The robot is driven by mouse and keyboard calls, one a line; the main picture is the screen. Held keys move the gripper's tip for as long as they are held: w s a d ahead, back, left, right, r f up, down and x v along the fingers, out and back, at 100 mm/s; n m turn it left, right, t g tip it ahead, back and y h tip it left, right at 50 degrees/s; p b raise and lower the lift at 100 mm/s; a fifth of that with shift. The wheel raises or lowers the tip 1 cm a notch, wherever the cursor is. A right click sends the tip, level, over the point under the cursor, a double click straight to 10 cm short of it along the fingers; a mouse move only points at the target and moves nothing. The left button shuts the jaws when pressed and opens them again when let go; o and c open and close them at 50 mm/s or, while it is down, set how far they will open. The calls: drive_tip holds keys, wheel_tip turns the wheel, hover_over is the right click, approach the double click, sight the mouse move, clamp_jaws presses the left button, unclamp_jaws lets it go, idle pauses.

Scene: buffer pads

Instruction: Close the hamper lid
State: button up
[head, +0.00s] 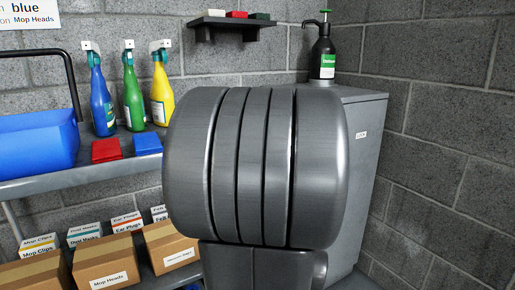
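No hamper or hamper lid can be clearly made out in the head view. A tall grey metal cabinet (359,165) with a small label stands at the right against the wall. Its front is mostly hidden behind my own arm, a large grey ribbed part that fills the middle of the picture. I cannot tell whether the cabinet is the hamper or whether it has a lid. My gripper is not in view.
A pump bottle (323,58) stands on the cabinet. At left, a shelf (75,180) holds a blue caddy (35,145), spray bottles (131,95) and red and blue pads. Cardboard boxes (105,262) sit below. A small wall shelf (232,23) holds coloured blocks.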

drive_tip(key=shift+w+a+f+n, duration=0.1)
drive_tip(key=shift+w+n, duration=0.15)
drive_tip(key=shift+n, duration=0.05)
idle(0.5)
